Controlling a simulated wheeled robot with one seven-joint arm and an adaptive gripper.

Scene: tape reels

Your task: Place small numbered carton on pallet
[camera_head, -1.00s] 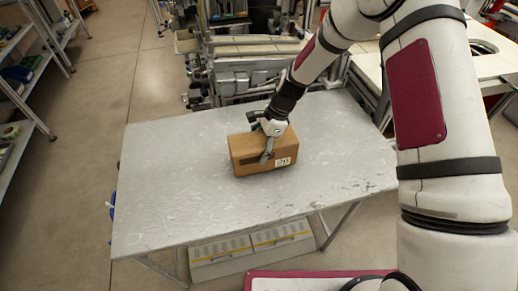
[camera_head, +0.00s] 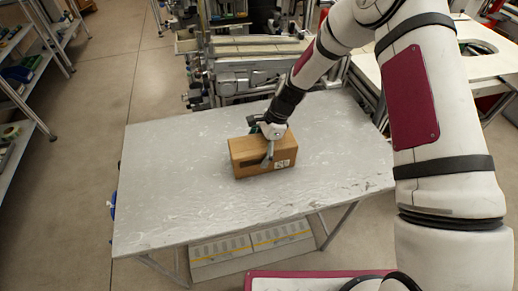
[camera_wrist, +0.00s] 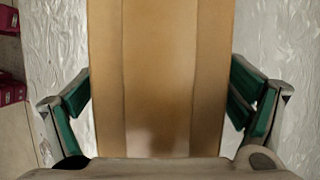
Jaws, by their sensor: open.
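A brown cardboard carton (camera_head: 246,159) with a dark stripe and a small white label on its front lies on the grey metal table. My gripper (camera_head: 268,152) is over the carton, with one finger in front of its labelled face. In the wrist view the carton (camera_wrist: 160,70) fills the middle, between the two green-padded fingers of my open gripper (camera_wrist: 160,103). Small gaps show between the fingers and the carton's sides. The far finger is mostly hidden in the head view. I cannot make out a pallet in either view.
The grey table (camera_head: 170,190) is bare around the carton, with most free room to the left. Machinery (camera_head: 245,75) stands behind it. Shelves (camera_head: 25,90) stand at the far left.

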